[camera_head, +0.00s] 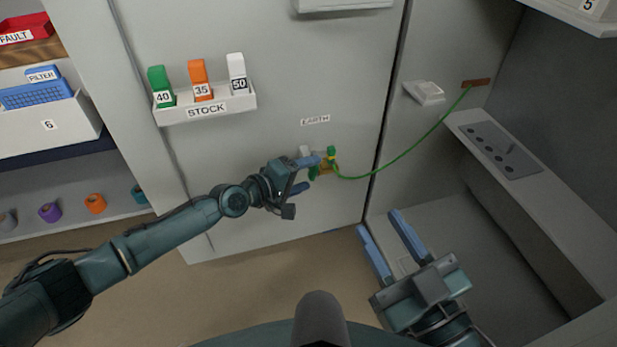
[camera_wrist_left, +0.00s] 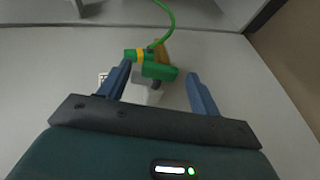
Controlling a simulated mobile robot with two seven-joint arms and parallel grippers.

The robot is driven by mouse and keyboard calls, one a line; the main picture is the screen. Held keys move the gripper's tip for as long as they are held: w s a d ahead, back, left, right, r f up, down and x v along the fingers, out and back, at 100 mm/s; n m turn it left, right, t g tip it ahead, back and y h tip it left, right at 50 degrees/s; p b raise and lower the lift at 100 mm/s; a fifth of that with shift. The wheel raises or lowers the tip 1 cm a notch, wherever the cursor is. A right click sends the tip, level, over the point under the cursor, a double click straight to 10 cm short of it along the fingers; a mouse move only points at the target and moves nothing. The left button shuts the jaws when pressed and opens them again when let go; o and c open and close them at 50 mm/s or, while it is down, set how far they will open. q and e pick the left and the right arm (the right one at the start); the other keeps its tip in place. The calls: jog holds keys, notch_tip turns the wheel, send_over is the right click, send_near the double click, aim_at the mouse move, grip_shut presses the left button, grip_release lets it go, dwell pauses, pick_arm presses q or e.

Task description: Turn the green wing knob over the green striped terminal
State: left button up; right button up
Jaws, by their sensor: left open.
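The green wing knob (camera_wrist_left: 160,72) shows between the fingertips of my left gripper (camera_wrist_left: 158,76) in the left wrist view. The fingers stand apart on either side, with a clear gap on the right; I cannot tell if the left finger touches anything. The green terminal with a yellow stripe (camera_wrist_left: 138,55) sits just beside the knob, with a green cable leaving it. In the head view the terminal (camera_head: 331,153) is on the cabinet panel under the EARTH label (camera_head: 315,120), partly behind my left gripper (camera_head: 311,174). My right gripper (camera_head: 381,224) is open and empty, low and away from the panel.
The green cable (camera_head: 408,153) runs from the terminal to a brown plate (camera_head: 475,83) on the right. A STOCK shelf (camera_head: 235,103) with green, orange and white blocks is above left. A white switch box (camera_head: 424,92) is right of the terminal. The panel below the terminal is clear.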

pick_arm(q)
jog(key=shift+w+d+f, duration=0.2)
jog(key=shift+w+d, duration=0.15)
jog(key=shift+d, duration=0.1)
jog(key=shift+c, duration=0.5)
